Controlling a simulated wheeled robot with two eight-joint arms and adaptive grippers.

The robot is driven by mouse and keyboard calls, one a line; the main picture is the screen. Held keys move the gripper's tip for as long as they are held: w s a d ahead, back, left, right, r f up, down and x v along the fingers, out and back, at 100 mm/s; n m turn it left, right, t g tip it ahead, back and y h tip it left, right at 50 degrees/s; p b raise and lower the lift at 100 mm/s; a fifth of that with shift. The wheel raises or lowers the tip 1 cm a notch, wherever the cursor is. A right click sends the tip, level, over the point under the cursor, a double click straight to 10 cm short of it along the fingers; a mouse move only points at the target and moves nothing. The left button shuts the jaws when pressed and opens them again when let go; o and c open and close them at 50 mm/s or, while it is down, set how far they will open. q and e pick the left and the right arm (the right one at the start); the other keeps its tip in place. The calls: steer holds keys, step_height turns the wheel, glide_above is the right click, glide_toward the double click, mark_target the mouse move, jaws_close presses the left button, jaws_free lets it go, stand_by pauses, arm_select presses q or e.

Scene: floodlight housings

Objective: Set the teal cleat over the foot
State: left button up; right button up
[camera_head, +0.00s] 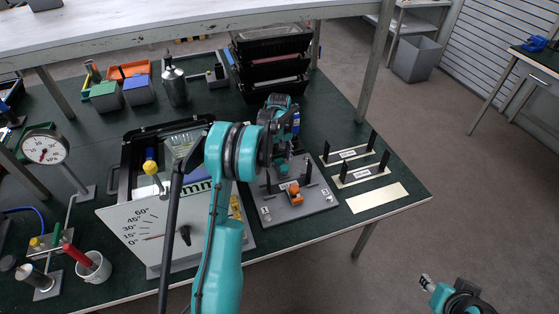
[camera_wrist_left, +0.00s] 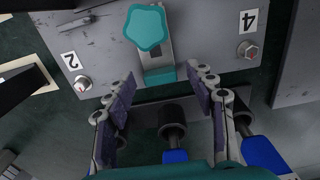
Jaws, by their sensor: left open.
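The teal cleat shows in the left wrist view as a star-shaped knob (camera_wrist_left: 147,27) on a grey slotted strap with a teal end block (camera_wrist_left: 158,75). It sits at the edge of a grey plate (camera_wrist_left: 105,50), between the labels 2 and 4. In the head view the plate (camera_head: 322,203) lies on the bench, with the cleat's teal (camera_head: 284,169) partly hidden by my left gripper. My left gripper (camera_wrist_left: 158,92) is open and empty, its fingers spread just short of the teal block. I cannot make out the foot under the cleat. My right gripper (camera_head: 427,283) is at lower right, clear of the bench, its jaws too small to judge.
An orange cleat (camera_head: 295,191) sits on the plate's near side. A tilted housing with an angle scale (camera_head: 135,215) stands left. Black upright brackets (camera_head: 362,173) and a cream strip (camera_head: 378,197) lie right. Stacked black trays (camera_head: 272,60) stand behind. Black-ended blue items (camera_wrist_left: 174,128) lie beneath my left gripper.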

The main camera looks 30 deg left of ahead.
arm_select(q)
steer(key=shift+f, duration=0.15)
jaws_close()
steer(key=shift+s+d, duration=0.8)
steer(key=shift+d, duration=0.15)
jaws_free()
step_height(320, 180, up, 12)
stand_by(0.4)
